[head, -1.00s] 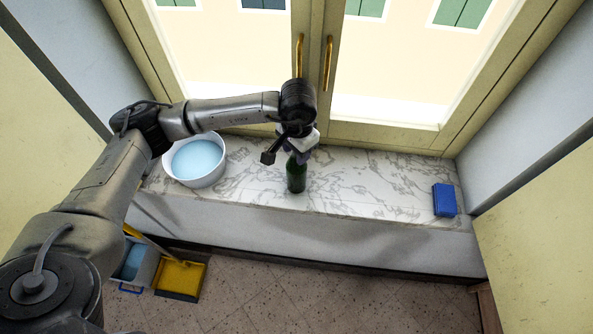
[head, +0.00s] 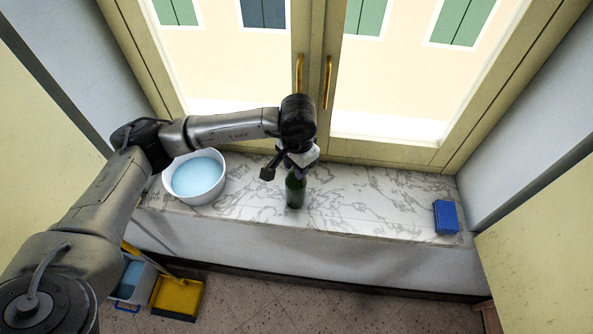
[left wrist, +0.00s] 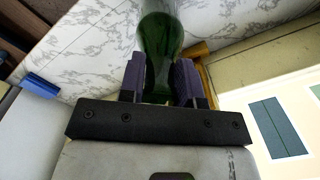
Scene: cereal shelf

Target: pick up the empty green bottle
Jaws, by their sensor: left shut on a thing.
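The green bottle (head: 295,191) is at the middle of the marble window sill in the head view, upright, with its upper part hidden by my left gripper. My left gripper (head: 297,170) comes down on it from above. In the left wrist view the bottle (left wrist: 160,50) runs between the two purple-grey finger pads of my left gripper (left wrist: 160,80), which are shut on it. Whether its base touches the sill is hard to tell. My right gripper is not in view.
A white bowl of blue liquid (head: 197,178) stands left of the bottle. A blue box (head: 446,217) lies at the sill's right end. The marble sill (head: 370,200) between is clear. Window handles (head: 327,82) are behind my arm. A yellow dustpan (head: 178,297) and bucket are on the floor.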

